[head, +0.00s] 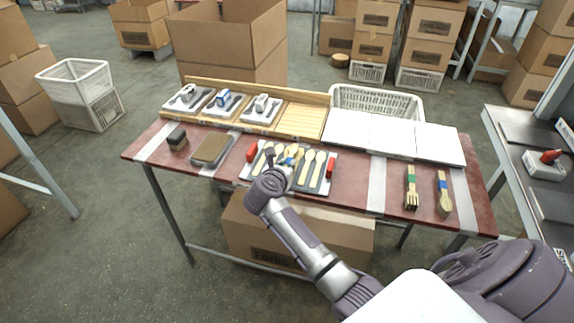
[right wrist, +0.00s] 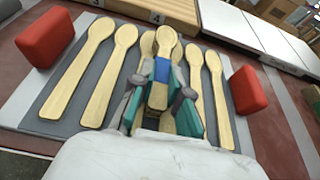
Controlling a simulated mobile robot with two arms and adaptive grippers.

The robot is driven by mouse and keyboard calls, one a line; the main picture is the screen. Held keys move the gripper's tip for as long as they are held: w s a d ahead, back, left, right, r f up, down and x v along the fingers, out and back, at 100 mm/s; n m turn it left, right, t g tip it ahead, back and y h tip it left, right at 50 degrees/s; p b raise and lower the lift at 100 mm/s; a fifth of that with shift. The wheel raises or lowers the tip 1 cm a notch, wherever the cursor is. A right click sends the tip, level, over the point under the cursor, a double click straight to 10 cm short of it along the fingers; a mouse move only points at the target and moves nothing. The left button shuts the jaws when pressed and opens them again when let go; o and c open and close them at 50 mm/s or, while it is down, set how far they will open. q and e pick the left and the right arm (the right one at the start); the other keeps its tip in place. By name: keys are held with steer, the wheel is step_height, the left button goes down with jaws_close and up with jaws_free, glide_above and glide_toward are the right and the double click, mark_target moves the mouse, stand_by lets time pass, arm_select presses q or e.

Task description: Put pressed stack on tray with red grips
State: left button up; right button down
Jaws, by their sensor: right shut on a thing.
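The tray with red grips (head: 310,189) is dark grey and lies at the front middle of the table; it shows close in the right wrist view (right wrist: 84,80). Its red grips (right wrist: 45,38) stand at the left and right ends. Several loose wooden spoons (right wrist: 208,75) lie side by side on it. My right gripper (head: 287,163) is over the tray's middle, shut on a spoon stack with a blue band (right wrist: 163,73). Whether the stack touches the tray is hard to tell. My left gripper is not in view.
A fork stack with a green band (head: 411,188) and another blue-banded spoon stack (head: 444,192) lie at the table's right. White panels (head: 392,136) and a wooden rack (head: 300,121) with several grey-and-white devices line the back. A brown flat tray (head: 212,149) lies left.

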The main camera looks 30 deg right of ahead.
steer(key=shift+f, duration=0.15)
steer(key=c, duration=1.2)
jaws_free()
steer(key=shift+o, duration=0.2)
